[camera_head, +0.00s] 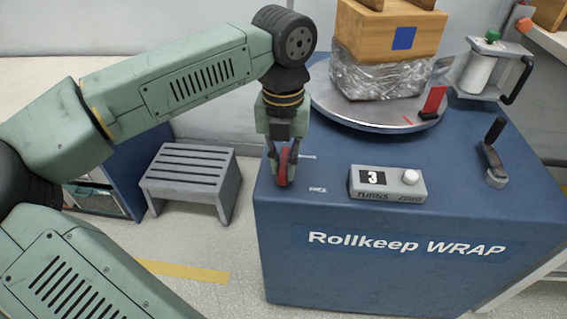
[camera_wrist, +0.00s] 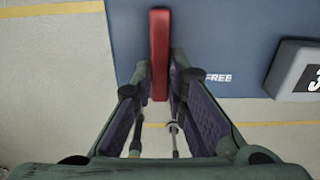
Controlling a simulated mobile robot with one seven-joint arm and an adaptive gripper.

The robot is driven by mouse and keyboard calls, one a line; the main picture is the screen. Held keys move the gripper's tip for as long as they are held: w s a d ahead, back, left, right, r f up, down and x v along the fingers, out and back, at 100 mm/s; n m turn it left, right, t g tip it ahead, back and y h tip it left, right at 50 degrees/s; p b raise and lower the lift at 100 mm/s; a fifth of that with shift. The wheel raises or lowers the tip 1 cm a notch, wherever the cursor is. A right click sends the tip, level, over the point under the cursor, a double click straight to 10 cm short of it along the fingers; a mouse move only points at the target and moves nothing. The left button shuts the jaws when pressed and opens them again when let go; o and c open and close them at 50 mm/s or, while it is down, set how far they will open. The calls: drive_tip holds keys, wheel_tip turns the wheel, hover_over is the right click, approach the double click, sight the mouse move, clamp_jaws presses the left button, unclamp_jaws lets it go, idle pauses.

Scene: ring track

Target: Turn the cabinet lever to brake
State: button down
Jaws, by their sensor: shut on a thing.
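The red cabinet lever (camera_head: 284,172) is at the left front corner of the blue cabinet top. In the wrist view the red lever (camera_wrist: 160,35) runs from the top edge down between my fingers. My gripper (camera_head: 282,160) points down over it and is shut on it, one finger on each side. A small "FREE" label (camera_head: 318,190) is printed right of the lever's near end; it also shows in the wrist view (camera_wrist: 218,78). A short white mark (camera_head: 308,157) lies farther back; I cannot read it. My gripper hides part of the lever.
A grey counter box (camera_head: 388,184) showing "3" sits right of the lever. Behind it is a round turntable (camera_head: 375,122) with a wrapped box (camera_head: 380,75). A black-handled crank (camera_head: 493,155) stands at the right. A grey step stool (camera_head: 188,172) is on the floor at left.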

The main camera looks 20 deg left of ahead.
idle(0.4)
drive_tip(key=c, duration=1.6)
unclamp_jaws()
